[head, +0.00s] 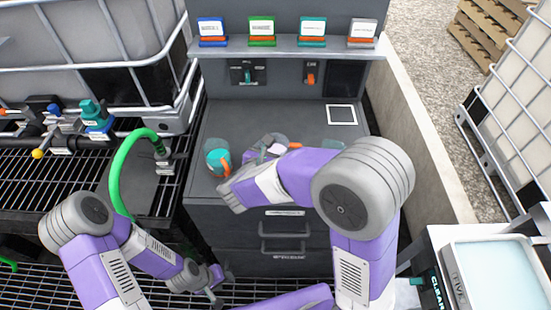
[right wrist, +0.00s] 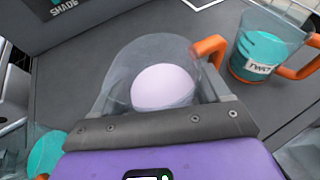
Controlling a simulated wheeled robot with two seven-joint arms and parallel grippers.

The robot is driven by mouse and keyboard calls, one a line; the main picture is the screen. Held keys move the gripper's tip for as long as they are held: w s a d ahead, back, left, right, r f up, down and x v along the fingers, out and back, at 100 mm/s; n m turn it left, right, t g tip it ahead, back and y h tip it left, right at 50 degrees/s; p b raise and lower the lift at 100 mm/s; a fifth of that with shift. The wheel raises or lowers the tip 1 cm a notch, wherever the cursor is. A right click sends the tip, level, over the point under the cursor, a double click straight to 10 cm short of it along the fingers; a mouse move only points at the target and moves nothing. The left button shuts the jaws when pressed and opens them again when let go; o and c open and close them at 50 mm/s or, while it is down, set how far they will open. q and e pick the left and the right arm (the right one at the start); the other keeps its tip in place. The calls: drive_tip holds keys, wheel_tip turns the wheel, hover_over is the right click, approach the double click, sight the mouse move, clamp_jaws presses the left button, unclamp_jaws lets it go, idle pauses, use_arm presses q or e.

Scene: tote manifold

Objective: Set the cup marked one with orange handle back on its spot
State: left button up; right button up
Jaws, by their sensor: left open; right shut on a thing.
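My right gripper (head: 266,150) is shut on a clear cup (right wrist: 125,70) with a pale pink round content and an orange handle (right wrist: 210,48). Its marking is not visible, and my arm partly hides it in the head view. A cup marked TWO (right wrist: 262,50), with teal content and an orange handle, stands to its right; it also shows in the head view (head: 332,144). Another teal cup (head: 217,160) with an orange handle stands on the left of the grey bench top. A white square outline (head: 341,114) is bare at the back right. My left gripper (head: 218,284) is open and low, in front of the bench.
The grey bench (head: 237,118) has a back panel with switches and a shelf (head: 285,46) of coloured, labelled holders above. A green hose (head: 117,185) and a black grating (head: 60,185) lie left. A low concrete wall (head: 415,130) runs along the right.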

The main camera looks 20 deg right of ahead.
drive_tip(key=shift+f, duration=1.2)
drive_tip(key=shift+f+b, duration=0.1)
drive_tip(key=shift+b, duration=0.2)
drive_tip(key=shift+f, duration=0.15)
drive_tip(key=o, duration=1.3)
